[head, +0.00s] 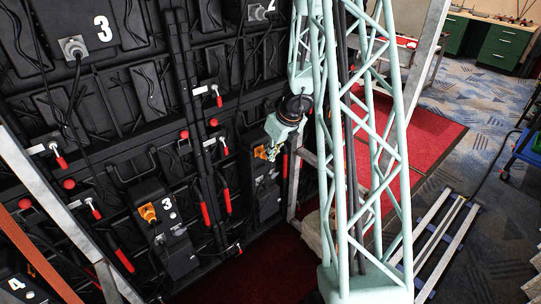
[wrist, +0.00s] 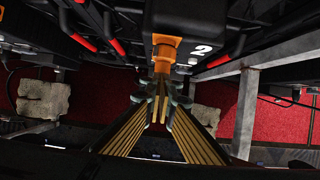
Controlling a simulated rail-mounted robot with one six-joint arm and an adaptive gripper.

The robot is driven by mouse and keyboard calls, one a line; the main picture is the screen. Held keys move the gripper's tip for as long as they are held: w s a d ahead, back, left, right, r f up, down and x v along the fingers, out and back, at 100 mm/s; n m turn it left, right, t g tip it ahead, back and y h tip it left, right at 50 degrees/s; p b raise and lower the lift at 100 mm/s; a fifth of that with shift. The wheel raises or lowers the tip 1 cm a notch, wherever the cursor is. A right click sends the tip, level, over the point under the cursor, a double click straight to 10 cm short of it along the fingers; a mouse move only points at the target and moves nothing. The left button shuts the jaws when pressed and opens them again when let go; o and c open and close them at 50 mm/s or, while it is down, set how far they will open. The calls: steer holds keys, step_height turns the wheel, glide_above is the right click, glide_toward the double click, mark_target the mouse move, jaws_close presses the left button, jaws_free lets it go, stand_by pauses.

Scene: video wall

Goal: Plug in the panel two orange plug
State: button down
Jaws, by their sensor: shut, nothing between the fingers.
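The orange plug of panel two (wrist: 165,50) shows at the black box marked 2 (wrist: 200,60) in the wrist view. In the head view the plug (head: 261,153) is partly hidden by my gripper (head: 269,148), at the top of the black box (head: 266,192). My gripper (wrist: 163,92) is shut, with its fingertips close together just at the plug's near end. I cannot tell whether they touch it. The plug appears to be against the box, but how deep it sits is hidden.
The panel three box (head: 178,240) with its own orange plug (head: 148,212) stands to the left. Red-handled levers (head: 204,214) and cables line the black wall. A grey metal post (wrist: 246,112) stands right of my gripper in the wrist view. Red carpet (wrist: 285,120) lies beyond.

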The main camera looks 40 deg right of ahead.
steer(key=s+r+p, duration=0.3)
steer(key=s+r, duration=0.4)
steer(key=r, duration=0.2)
steer(key=shift+r+p, duration=0.2)
steer(key=shift+p, duration=0.2)
steer(key=shift+s+d, duration=0.1)
steer(key=shift+d, duration=0.1)
stand_by(0.7)
